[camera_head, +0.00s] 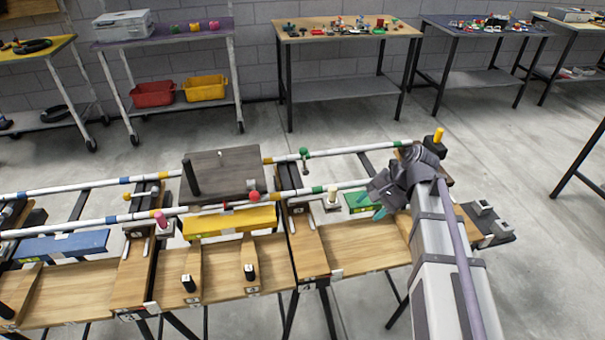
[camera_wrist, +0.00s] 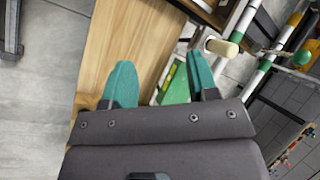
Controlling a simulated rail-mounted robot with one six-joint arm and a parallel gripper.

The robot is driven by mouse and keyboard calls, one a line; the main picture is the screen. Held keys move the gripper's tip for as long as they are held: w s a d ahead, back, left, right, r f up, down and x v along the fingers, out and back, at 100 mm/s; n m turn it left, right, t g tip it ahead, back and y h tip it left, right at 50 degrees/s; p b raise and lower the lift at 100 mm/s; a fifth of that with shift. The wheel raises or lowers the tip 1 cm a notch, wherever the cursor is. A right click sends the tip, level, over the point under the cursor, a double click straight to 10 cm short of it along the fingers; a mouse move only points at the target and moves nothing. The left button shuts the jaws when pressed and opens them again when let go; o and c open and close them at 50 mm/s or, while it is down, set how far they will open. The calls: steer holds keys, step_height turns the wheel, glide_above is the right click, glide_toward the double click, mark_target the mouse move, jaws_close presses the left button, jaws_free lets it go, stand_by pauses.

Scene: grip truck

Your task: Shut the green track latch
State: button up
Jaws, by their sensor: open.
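A small green knob (camera_head: 305,153) on a short stem stands at the far white rail (camera_head: 340,150), beside a green band. I take it as the green track latch; whether it is open or shut I cannot tell. It also shows at the right edge of the wrist view (camera_wrist: 302,58). My gripper (camera_head: 376,207), with teal fingers, is open and empty over the right end of the bench, nearer than the knob and to its right. In the wrist view the gripper (camera_wrist: 161,78) has its fingers wide apart over a wooden board (camera_wrist: 140,40) and a green block (camera_wrist: 177,86).
A cream peg (camera_head: 333,194) stands by the near rail (camera_head: 130,216), between gripper and knob. A green block (camera_head: 358,203) sits beside my gripper. Side tables (camera_head: 345,32) stand behind, across open floor.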

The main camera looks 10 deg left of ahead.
steer(key=w+a+f+m+y+b, duration=0.1)
steer(key=w+f, duration=0.1)
steer(key=w, duration=0.1)
steer(key=w+a+f+m+y+b, duration=0.1)
steer(key=w+a+f+b, duration=0.1)
steer(key=w, duration=0.2)
steer(key=w+a+f+m+y+b, duration=0.1)
steer(key=w+f+b, duration=0.1)
steer(key=w, duration=0.1)
steer(key=shift+w+a+f+y, duration=0.1)
steer(key=shift+w+a+y, duration=0.05)
steer(key=shift+a+y, duration=0.25)
steer(key=w+a+m+y+b, duration=0.2)
steer(key=w+m+y+b, duration=0.1)
steer(key=w, duration=0.2)
steer(key=m+g+y+b, duration=0.2)
steer(key=m+y+b, duration=0.1)
steer(key=y+b, duration=0.15)
glide_toward(304, 161)
step_height(304, 161, up, 2)
steer(key=a+m, duration=0.1)
steer(key=s+a, duration=0.1)
steer(key=a, duration=1)
steer(key=shift+g, duration=0.3)
steer(key=shift+s, duration=0.15)
jaws_close()
